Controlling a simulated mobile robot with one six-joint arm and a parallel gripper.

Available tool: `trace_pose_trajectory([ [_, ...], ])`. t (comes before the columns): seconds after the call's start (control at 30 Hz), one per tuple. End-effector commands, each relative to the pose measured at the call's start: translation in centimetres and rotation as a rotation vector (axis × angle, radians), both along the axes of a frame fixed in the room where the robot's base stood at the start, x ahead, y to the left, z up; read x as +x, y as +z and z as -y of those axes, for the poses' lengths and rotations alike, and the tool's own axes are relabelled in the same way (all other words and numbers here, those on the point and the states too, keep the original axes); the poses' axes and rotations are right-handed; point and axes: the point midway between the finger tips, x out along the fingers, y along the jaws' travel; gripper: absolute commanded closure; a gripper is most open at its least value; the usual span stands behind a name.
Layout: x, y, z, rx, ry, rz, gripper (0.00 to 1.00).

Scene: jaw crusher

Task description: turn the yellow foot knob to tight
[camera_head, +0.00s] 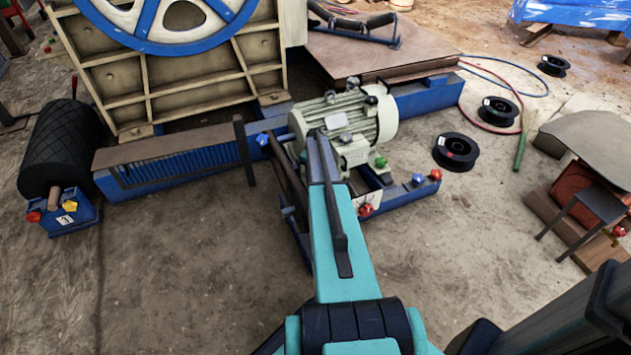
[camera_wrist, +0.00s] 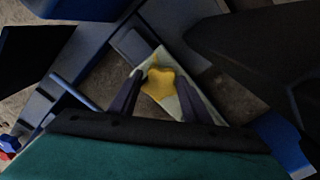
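The yellow foot knob (camera_wrist: 158,84) is star-shaped and shows near the middle of the wrist view, on a pale green foot (camera_wrist: 202,105). My gripper (camera_wrist: 159,78) has its two dark fingers on either side of the knob. The fingers stand apart, with the knob between their tips; a narrow gap seems to show on each side, and firm contact cannot be seen. In the head view my arm covers the gripper and this knob. The pale green motor (camera_head: 345,122) stands there just behind my arm.
Red (camera_head: 365,209) and blue (camera_head: 418,178) knobs sit on the blue frame. Another yellow knob (camera_head: 70,207) is on a block at far left. Black spools (camera_head: 456,151) lie at right. Front-left floor is clear.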

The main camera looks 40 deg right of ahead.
Motion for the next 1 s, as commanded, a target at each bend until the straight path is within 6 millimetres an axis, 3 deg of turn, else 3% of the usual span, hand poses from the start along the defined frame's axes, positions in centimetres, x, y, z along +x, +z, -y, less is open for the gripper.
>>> trace_pose_trajectory([
  [0.03, -0.1, 0.1, 0.4, -0.005, -0.001, 0.000, 0.49],
  [0.1, -0.1, 0.1, 0.3, -0.004, -0.001, 0.000, 0.38],
  [0.57, -0.1, 0.6, 0.1, 0.000, 0.000, 0.000, 0.38],
  [0.77, -0.1, 2.6, 0.0, 0.000, 0.000, 0.000, 0.38],
  [1.0, -0.2, 6.4, 0.0, -0.001, 0.000, 0.000, 0.38],
])
